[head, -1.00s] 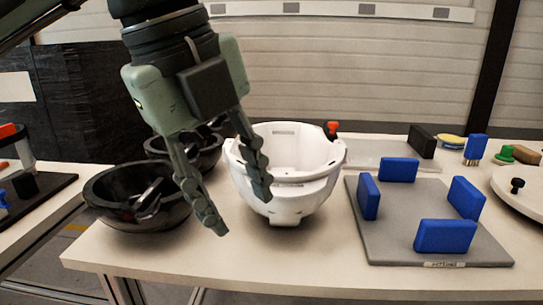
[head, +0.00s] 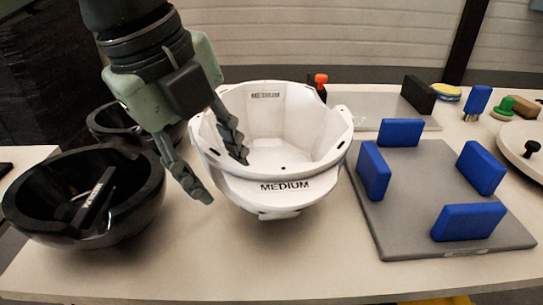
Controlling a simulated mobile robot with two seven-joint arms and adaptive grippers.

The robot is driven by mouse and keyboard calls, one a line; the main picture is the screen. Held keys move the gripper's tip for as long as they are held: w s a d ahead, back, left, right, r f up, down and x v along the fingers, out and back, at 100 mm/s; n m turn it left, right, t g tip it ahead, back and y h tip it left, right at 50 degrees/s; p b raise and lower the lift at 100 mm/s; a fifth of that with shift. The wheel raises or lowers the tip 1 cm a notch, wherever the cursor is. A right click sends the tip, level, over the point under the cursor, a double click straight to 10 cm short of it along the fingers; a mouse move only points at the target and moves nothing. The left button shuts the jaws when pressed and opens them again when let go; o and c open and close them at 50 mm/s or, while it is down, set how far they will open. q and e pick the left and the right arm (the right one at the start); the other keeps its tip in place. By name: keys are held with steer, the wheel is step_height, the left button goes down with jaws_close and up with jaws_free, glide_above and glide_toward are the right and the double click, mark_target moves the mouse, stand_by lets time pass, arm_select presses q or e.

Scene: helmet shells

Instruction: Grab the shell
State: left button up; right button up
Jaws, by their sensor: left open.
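A white helmet shell (head: 315,135) marked MEDIUM sits open side up on the table in the middle of the head view. My left gripper (head: 222,175) is open at the shell's left rim. One finger reaches over the opening in front of the inner wall, and the other hangs outside the left wall. I cannot tell whether either finger touches the shell. A black bowl-like shell (head: 140,215) stands at the left, and another dark one (head: 108,122) is behind it, partly hidden by my gripper. My right gripper does not show.
A grey plate (head: 420,195) with upright blue blocks (head: 470,222) lies right of the white shell. Behind it are a lighter plate (head: 365,112), a black block (head: 418,95) and a red-topped item (head: 321,80). A round white board (head: 520,150) is at the far right. The front table strip is clear.

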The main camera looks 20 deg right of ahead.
arm_select(q)
steer(key=shift+x, duration=0.95)
steer(key=shift+c, duration=0.4)
jaws_close()
steer(key=shift+r, duration=0.1)
